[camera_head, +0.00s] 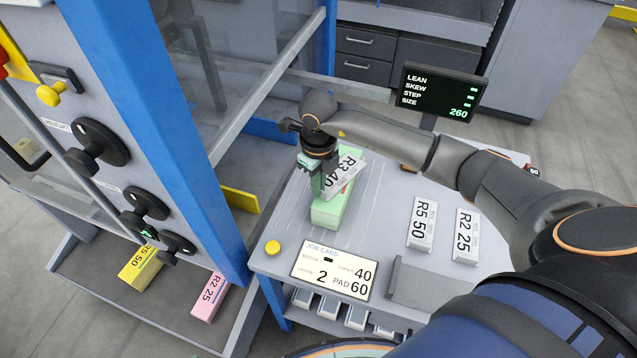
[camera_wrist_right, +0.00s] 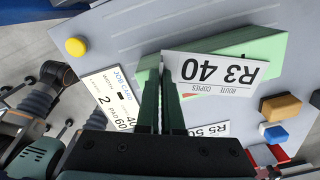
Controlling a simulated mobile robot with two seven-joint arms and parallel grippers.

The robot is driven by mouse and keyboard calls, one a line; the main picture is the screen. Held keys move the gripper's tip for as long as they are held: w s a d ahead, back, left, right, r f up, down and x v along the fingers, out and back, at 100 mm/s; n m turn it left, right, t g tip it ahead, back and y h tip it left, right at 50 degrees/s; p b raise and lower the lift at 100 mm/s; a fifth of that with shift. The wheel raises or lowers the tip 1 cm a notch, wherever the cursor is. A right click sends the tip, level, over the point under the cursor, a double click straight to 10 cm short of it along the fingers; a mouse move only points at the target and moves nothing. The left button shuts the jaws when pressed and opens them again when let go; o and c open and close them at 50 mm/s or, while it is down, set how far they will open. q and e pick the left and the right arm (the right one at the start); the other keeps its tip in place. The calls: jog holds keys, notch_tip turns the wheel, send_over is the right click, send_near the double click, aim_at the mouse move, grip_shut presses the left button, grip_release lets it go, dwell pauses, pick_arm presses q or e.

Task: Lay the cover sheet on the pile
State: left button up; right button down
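The cover sheet, a white card marked R3 40 (camera_head: 346,177), is tilted and turned askew over the green pile (camera_head: 327,216) on the grey bench. My right gripper (camera_head: 318,182) points down at the sheet's left end, above the pile. In the right wrist view the fingers (camera_wrist_right: 160,100) are close together at one edge of the sheet (camera_wrist_right: 215,72), which appears pinched between them. The green pile (camera_wrist_right: 262,52) shows behind the sheet there. Whether the sheet touches the pile is hard to tell.
White cards R5 50 (camera_head: 422,224) and R2 25 (camera_head: 466,236) lie right of the pile. The job card (camera_head: 333,270) and a yellow button (camera_head: 272,247) are at the front. A blue-framed machine post (camera_head: 165,120) stands left; a display (camera_head: 440,92) stands behind.

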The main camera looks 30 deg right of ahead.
jog(key=c, duration=1.5)
grip_release()
jog(key=shift+f, duration=0.15)
jog(key=o, duration=0.4)
jog(key=shift+r, duration=0.3)
notch_tip(320, 180, up, 12)
jog(key=shift+f+b, duration=0.1)
jog(key=shift+b, duration=0.2)
jog(key=shift+s, duration=0.15)
